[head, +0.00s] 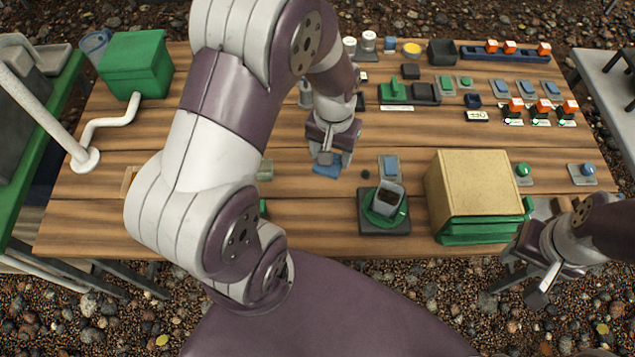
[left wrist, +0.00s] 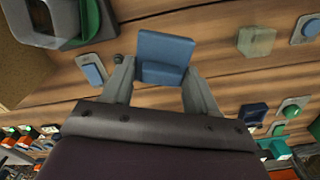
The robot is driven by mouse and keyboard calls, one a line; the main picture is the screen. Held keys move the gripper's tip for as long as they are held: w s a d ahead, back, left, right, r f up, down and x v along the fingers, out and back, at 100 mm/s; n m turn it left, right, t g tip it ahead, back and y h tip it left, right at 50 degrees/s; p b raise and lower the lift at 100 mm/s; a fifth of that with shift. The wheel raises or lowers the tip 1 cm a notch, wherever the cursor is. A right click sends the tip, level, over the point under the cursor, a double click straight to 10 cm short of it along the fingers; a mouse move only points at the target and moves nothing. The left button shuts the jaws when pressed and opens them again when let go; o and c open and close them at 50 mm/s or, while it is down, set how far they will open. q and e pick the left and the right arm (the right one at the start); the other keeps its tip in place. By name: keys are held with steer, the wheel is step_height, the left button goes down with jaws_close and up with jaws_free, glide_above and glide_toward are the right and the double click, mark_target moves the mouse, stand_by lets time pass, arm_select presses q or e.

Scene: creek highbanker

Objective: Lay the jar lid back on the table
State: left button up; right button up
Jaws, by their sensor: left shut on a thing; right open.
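The jar lid, a flat blue squarish piece (head: 327,170), is between the fingers of my left gripper (head: 329,155), just above or at the table top (head: 300,220). I cannot tell whether it touches the wood. In the left wrist view the lid (left wrist: 163,55) sits between both fingertips of the left gripper (left wrist: 160,78). An open grey jar (head: 390,193) with dark contents stands on a green ring on a dark plate, right of the lid. My right gripper (head: 541,278) is open and empty beyond the table's front right edge.
A tan box on a green base (head: 468,185) stands right of the jar. A small dark knob (head: 365,174) and a blue switch (head: 389,165) lie close to the lid. Several switches and buttons fill the back right. Bare wood lies in front of the lid.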

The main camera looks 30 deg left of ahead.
mark_target(332, 181)
arm_select(q)
step_height(332, 181, down, 8)
steer(key=shift+d+r+b, duration=0.1)
steer(key=shift+d+b, duration=0.05)
steer(key=shift+b, duration=0.45)
steer(key=shift+w+f, duration=0.15)
steer(key=shift+f, duration=0.1)
steer(key=shift+d, duration=0.1)
steer(key=shift+f, duration=0.1)
steer(key=o, duration=1.1)
